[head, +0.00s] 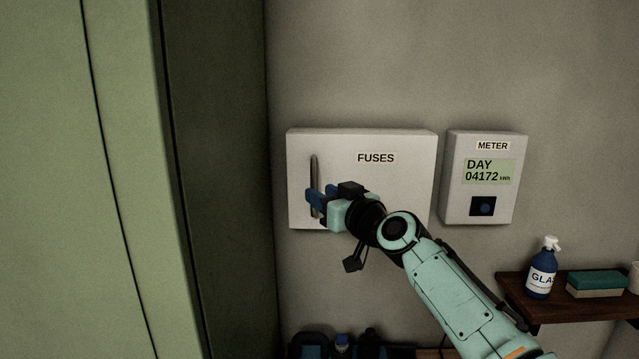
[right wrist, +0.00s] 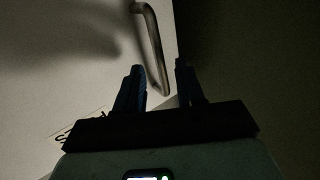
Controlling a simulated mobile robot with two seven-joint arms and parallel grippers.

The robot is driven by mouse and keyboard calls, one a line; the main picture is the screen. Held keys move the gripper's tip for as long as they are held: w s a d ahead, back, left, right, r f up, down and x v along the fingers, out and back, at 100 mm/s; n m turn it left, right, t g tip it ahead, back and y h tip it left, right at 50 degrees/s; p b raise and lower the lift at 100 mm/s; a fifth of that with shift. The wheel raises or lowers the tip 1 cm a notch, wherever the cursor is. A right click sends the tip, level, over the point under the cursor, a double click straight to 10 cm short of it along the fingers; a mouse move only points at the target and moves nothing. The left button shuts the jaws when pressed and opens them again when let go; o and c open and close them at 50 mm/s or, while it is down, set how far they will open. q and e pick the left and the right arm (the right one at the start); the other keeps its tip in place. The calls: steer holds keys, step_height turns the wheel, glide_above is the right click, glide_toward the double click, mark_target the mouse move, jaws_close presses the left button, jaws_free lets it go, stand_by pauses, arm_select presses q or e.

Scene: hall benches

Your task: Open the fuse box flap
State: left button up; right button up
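The white fuse box (head: 400,175), labelled FUSES, hangs on the grey wall, and its flap looks shut. A grey vertical bar handle (head: 314,172) is on the flap's left side. My right gripper (head: 316,198) is at the lower part of this handle. In the right wrist view the handle (right wrist: 151,40) runs down toward the gap between the two blue fingers of my right gripper (right wrist: 160,85). The fingers stand apart, with a visible gap beside the handle. Whether either finger touches it I cannot tell. My left gripper is not in view.
A white meter box (head: 483,205) hangs just right of the fuse box. A wooden shelf (head: 515,305) at lower right holds a blue spray bottle (head: 541,270) and a sponge-like block (head: 597,283). A green cabinet (head: 75,180) stands at left. Dark items (head: 340,346) are at the bottom.

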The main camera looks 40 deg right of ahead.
steer(key=shift+w+d, duration=0.15)
steer(key=shift+w, duration=0.9)
jaws_close()
steer(key=shift+s, duration=0.1)
